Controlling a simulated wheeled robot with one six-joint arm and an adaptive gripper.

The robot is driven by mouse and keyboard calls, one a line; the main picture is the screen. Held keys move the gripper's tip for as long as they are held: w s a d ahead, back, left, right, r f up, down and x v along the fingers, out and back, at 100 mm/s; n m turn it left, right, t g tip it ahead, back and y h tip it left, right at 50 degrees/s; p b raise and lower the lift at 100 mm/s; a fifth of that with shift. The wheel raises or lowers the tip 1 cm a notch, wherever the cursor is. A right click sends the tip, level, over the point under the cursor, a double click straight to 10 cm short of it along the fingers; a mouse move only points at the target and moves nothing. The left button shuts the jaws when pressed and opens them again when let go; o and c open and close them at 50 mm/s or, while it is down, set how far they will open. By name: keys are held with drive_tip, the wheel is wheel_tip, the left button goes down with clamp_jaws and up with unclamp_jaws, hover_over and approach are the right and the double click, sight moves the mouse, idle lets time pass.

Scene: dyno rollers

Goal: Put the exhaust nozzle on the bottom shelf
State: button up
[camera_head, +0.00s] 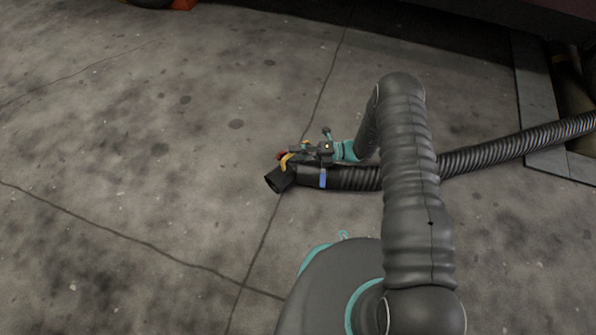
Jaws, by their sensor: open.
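The exhaust nozzle (279,180) is a black, open-ended piece lying on the concrete floor near the middle of the view, its mouth facing left. A ribbed black hose (480,158) runs from it to the right. My gripper (301,157) is open, just above and beside the rear part of the nozzle. It overlaps the nozzle in the view, so I cannot tell whether they touch. A blue piece shows over the hose end. My arm hides part of the hose. No shelf is in view.
Bare cracked concrete lies open on the left and in front. A metal-edged floor opening (537,100) is at the right, where the hose leads. A dark raised structure (510,15) overhangs the top right.

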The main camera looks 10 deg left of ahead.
drive_tip(key=shift+x, duration=0.8)
drive_tip(key=shift+c, duration=0.3)
clamp_jaws()
drive_tip(key=shift+r, duration=0.2)
